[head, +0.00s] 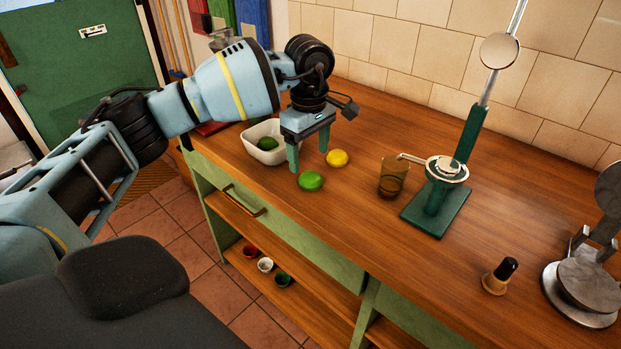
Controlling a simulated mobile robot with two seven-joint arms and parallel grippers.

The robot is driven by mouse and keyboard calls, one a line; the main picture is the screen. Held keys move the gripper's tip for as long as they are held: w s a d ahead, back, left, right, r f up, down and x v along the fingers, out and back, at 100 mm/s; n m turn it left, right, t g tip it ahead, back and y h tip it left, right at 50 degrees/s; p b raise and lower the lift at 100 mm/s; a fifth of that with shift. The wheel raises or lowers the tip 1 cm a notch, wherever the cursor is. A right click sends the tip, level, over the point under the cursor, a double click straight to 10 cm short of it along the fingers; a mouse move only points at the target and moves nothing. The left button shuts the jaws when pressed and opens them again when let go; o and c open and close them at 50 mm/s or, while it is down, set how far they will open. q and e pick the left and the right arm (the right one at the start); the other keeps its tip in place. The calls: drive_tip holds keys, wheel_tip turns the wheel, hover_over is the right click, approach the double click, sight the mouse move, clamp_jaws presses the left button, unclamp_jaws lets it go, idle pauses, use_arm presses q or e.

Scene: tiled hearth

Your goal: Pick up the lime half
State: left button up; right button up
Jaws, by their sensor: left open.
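A bright green lime piece (310,181) lies on the wooden counter, just in front of my left gripper. Its cut face cannot be made out. My left gripper (308,161) points down with its two fingers apart and nothing between them. The lime piece is below and slightly nearer than the fingertips. Another dark green fruit (267,143) lies in a white bowl (250,151) left of the gripper. I cannot tell if it is whole or halved. My right gripper is out of view.
A yellow lemon (337,158) lies close right of the gripper. A brown glass (393,178) and a green-based lever press (436,205) stand further right. A dark-topped wooden tamper (499,277) and a metal press (585,285) are at the right. The counter's front edge is near the lime.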

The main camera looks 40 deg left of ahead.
sight(309, 173)
use_arm(q)
drive_tip(key=f, duration=0.5)
drive_tip(key=shift+s+d, duration=0.1)
drive_tip(key=shift+s, duration=0.1)
drive_tip(key=c, duration=1)
drive_tip(key=shift+r, duration=0.55)
wheel_tip(309, 173, up, 2)
drive_tip(key=shift+r, duration=0.1)
drive_tip(key=s+d, duration=0.1)
drive_tip(key=s, duration=0.4)
drive_tip(key=s+d+r, duration=0.1)
drive_tip(key=s, duration=0.4)
drive_tip(key=s+d, duration=0.1)
drive_tip(key=s, duration=0.4)
drive_tip(key=shift+s+d+r+b, duration=0.2)
drive_tip(key=shift+s+r+b, duration=0.15)
